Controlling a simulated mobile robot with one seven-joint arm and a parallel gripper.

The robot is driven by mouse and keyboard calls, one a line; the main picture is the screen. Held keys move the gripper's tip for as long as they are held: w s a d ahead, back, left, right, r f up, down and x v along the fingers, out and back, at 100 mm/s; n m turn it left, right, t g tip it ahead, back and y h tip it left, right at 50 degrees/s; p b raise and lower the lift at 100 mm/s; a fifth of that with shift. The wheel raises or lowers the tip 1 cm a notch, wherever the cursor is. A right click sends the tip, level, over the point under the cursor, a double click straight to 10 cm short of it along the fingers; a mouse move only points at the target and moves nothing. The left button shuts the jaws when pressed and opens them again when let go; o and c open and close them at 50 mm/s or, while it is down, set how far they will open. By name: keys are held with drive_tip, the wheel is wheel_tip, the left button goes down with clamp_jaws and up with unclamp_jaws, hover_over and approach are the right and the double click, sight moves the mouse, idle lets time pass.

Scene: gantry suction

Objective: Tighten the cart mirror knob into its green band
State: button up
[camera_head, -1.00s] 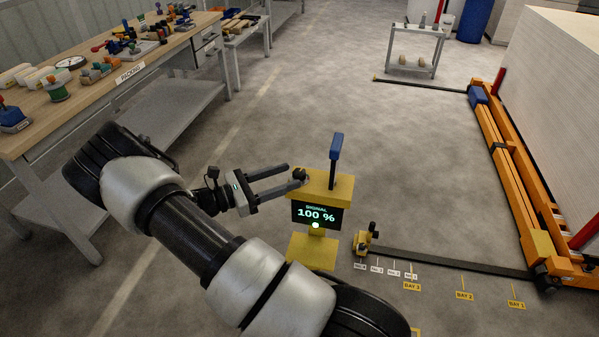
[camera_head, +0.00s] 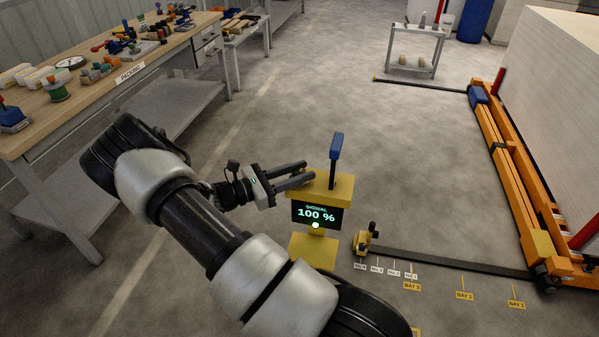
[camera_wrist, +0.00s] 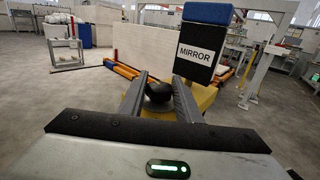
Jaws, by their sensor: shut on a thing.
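The yellow cart (camera_head: 315,252) stands on the floor with a dark screen (camera_head: 317,214) reading "SIGNAL 100 %". A blue-backed upright piece (camera_head: 336,147) rises on a dark stalk from its top; the wrist view shows its dark face (camera_wrist: 199,45) labelled "MIRROR". My gripper (camera_head: 304,174) is at the left end of the cart's yellow top. In the wrist view the round black knob (camera_wrist: 158,91) sits between my two fingers, which are shut on it. In the head view the fingers hide the knob. I cannot make out a green band.
A workbench (camera_head: 130,75) full of tools stands at the left. An orange gantry frame (camera_head: 510,165) and a large pale block stand at the right. A dark floor rail (camera_head: 450,260) runs from a small yellow stop (camera_head: 364,241) to the frame. Floor around the cart is mostly clear.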

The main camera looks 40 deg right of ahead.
drive_tip(key=shift+w+f+m+g+b, duration=0.1)
drive_tip(key=shift+f+m+g+b, duration=0.2)
drive_tip(key=shift+m+g+b, duration=0.55)
drive_tip(key=shift+m+g+y+b, duration=0.45)
drive_tip(key=shift+g+y+b, duration=0.25)
drive_tip(key=shift+g, duration=0.45)
drive_tip(key=shift+m+g+y+b, duration=0.5)
drive_tip(key=shift+m+g+b, duration=0.4)
drive_tip(key=shift+g, duration=0.3)
drive_tip(key=shift+r+m+g+y, duration=0.3)
drive_tip(key=shift+m+g, duration=0.1)
drive_tip(key=shift+g, duration=0.2)
drive_tip(key=o, duration=1.1)
drive_tip(key=shift+c, duration=0.2)
drive_tip(key=shift+a, duration=0.15)
